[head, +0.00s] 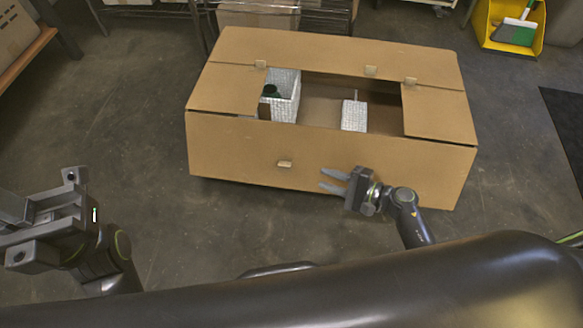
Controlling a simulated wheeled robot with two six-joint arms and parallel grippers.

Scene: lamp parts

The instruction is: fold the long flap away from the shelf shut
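A large cardboard box (225,150) stands on the floor in the upper middle of the head view. Its long flap on the shelf side (330,50) and its two short flaps, left (222,90) and right (440,115), lie folded inward. The long flap away from the shelf (240,160) appears to hang down against the near side, with a small pale tab on it. My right gripper (323,180) is open and empty in front of this near side; I cannot tell whether it touches. My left gripper (20,222) appears open and empty at the far left, away from the box.
Through the opening show a white woven container (288,97) with something dark green in it, and another white woven piece (354,115). A wire shelf (330,20) stands behind the box. The floor left of the box is clear.

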